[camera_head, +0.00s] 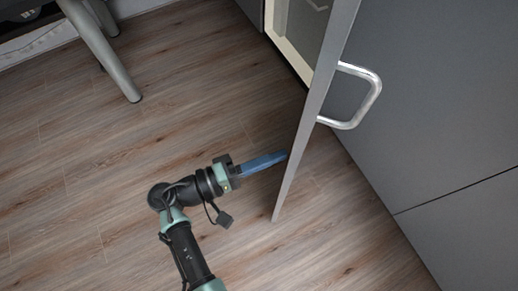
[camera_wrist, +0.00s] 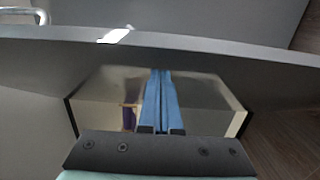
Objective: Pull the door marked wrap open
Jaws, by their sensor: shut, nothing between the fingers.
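A grey cabinet door (camera_head: 318,100) stands swung out from its cabinet, seen nearly edge-on in the head view. Its silver bar handle (camera_head: 372,95) is on the outer face, to the right. No readable "wrap" mark shows; a small white patch (camera_wrist: 116,36) lies on the door in the wrist view. My gripper (camera_head: 284,155) is on the door's left, inner side, its blue fingers shut and empty. The tips are at or very close to the door's inner face; I cannot tell whether they touch. The fingers also show in the wrist view (camera_wrist: 162,72).
The cabinet's open cream-edged interior (camera_head: 300,32) is behind the door; the wrist view shows something purple (camera_wrist: 129,118) inside. Grey cabinet fronts (camera_head: 450,110) fill the right. A grey metal furniture leg (camera_head: 108,58) stands upper left. The wood floor (camera_head: 80,190) at left is clear.

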